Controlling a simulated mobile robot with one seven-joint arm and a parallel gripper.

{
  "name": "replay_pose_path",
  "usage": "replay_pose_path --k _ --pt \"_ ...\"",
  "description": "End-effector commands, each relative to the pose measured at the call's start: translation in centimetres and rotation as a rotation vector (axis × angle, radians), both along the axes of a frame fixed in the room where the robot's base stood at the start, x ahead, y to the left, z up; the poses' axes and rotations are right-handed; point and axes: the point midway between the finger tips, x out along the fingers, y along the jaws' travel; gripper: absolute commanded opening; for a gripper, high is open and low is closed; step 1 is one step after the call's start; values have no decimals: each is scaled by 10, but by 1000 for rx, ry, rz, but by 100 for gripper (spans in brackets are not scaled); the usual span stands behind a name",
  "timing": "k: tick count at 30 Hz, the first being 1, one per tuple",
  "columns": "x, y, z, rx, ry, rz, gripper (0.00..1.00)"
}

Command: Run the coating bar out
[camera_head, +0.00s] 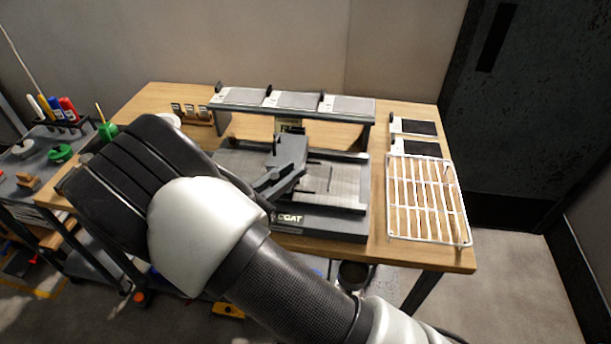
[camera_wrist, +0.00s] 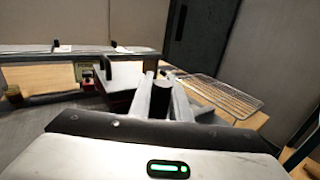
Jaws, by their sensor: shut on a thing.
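The bench coater (camera_head: 320,222), a dark grey machine with a CCAT-like label on its front, stands on the wooden table. The coating bar's dark carriage (camera_head: 292,150) lies across its bed (camera_head: 335,185), left of the bed's right end. My gripper (camera_head: 268,184) reaches the front of the carriage, partly hidden by my arm. In the wrist view my gripper (camera_wrist: 162,100) has its two fingers closed around a black grip piece (camera_wrist: 160,104), which I take to be part of the bar's carriage. The bar itself is mostly hidden.
A raised shelf (camera_head: 293,103) with several grey panels stands behind the coater. A white wire rack (camera_head: 427,198) and dark panels (camera_head: 415,127) are at the right. A tool cart (camera_head: 50,150) with pens stands at the left.

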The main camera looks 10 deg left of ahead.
Motion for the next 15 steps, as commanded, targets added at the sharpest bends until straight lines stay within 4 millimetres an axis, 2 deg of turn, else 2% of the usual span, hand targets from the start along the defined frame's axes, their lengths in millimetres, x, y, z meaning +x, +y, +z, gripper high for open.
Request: replay_pose_path --k 11,12,15 --pt "0 5 0 0 0 2 0" --pt "0 4 0 0 0 2 19" --pt "0 4 0 0 0 1 36"
